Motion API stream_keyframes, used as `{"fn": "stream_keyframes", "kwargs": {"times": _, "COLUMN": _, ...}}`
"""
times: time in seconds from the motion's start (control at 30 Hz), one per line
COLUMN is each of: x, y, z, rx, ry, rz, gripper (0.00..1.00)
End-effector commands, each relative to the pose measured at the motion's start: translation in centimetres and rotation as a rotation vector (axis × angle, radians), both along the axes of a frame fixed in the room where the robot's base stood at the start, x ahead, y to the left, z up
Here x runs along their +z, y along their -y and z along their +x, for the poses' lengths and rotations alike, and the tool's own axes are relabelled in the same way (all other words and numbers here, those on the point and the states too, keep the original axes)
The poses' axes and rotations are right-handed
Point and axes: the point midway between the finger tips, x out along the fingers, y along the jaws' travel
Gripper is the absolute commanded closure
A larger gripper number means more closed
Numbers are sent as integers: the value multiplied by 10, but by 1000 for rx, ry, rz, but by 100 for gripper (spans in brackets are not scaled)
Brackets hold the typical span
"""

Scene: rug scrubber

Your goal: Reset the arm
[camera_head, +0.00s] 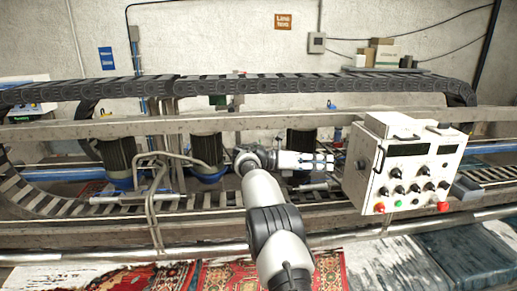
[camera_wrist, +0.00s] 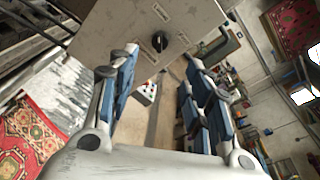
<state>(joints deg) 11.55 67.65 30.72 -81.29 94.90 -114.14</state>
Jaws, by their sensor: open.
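My gripper (camera_head: 330,161) is stretched out to the right in the head view, in front of the machine and just left of the control box (camera_head: 408,163). The box is pale, with several dark knobs, a green button and red buttons on its front. In the wrist view my gripper (camera_wrist: 160,85) has its two blue and grey fingers spread apart with nothing between them. The side of the control box (camera_wrist: 140,30) with one black knob fills the top of that view. I cannot tell the exact gap between fingertips and box.
The scrubber's long metal beam (camera_head: 60,130) crosses behind my arm, with a black cable chain (camera_head: 250,86) above it. Dark motors (camera_head: 206,150) stand along it. A red patterned rug (camera_head: 225,275) and a grey-blue rug (camera_head: 460,255) lie in front.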

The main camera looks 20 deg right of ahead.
Motion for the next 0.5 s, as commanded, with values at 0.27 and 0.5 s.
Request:
{"fn": "stream_keyframes", "kwargs": {"times": 0.27, "x": -4, "y": -6, "z": -1, "rx": 13, "ry": 73, "rz": 27, "gripper": 54}}
{"fn": "stream_keyframes", "kwargs": {"times": 0.5, "x": -24, "y": -46, "z": -21, "rx": 24, "ry": 419, "rz": 180, "gripper": 54}}
